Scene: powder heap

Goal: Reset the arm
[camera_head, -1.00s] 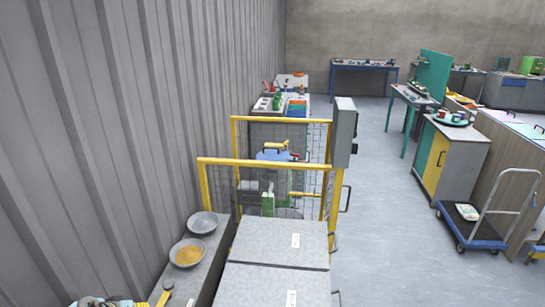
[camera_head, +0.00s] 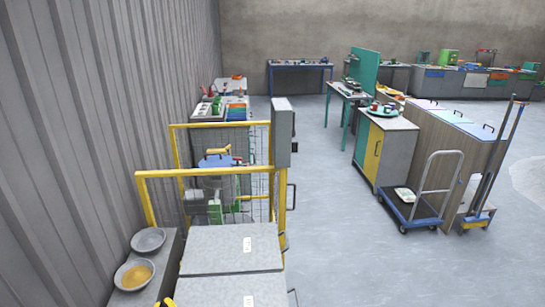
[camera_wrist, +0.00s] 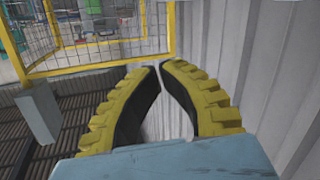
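My gripper (camera_wrist: 161,68) shows in the wrist view with its yellow ribbed, black-lined fingers. The fingertips come together with only a thin sliver between them, and nothing is held. Farther back the fingers bow apart, and bare grey wall shows through. In the head view a small yellow and black piece at the bottom edge looks like a fingertip. A grey bowl with yellow powder (camera_head: 134,275) stands on a narrow bench (camera_head: 165,265) at lower left, with an empty grey bowl (camera_head: 148,240) behind it. My gripper is apart from both bowls.
A yellow-framed mesh fence (camera_head: 205,174) stands beyond the bench; it also shows in the wrist view (camera_wrist: 100,70). Grey flat-topped cabinets (camera_head: 232,248) stand right of the bench. The corrugated wall (camera_head: 90,130) is close at left. A blue trolley (camera_head: 410,212) stands on open floor.

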